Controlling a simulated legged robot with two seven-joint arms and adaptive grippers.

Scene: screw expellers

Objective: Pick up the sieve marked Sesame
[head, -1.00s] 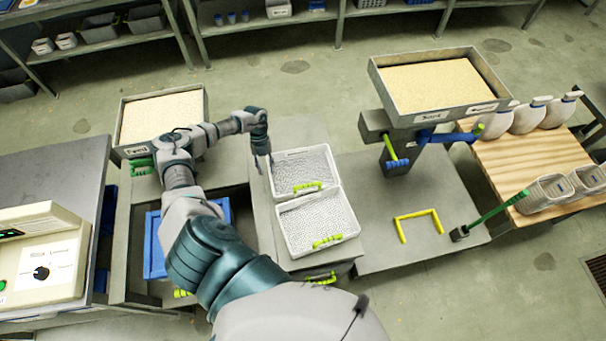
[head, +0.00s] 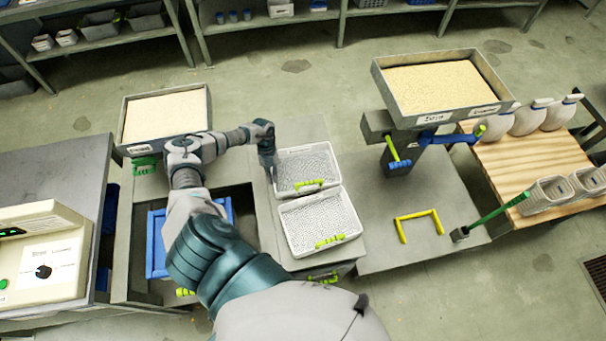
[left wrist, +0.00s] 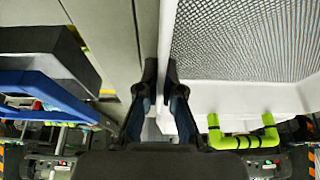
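Two white sieves with grey mesh and yellow-green handles lie side by side on the grey stand: a far one (head: 307,168) and a near one (head: 318,220). No Sesame mark is readable on either. My left gripper (head: 271,172) is pointed down at the left edge of the far sieve. In the left wrist view, its fingers (left wrist: 160,85) are close together with the white side wall of this sieve (left wrist: 240,90) between them. They look closed on the wall. The sieve still lies flat. My right gripper is out of view.
A blue frame (head: 155,245) sits in an opening to the left. Grain-filled hoppers stand at the back left (head: 165,118) and back right (head: 432,85). A yellow bracket (head: 419,218) lies on the grey surface to the right. A control box (head: 45,255) stands at far left.

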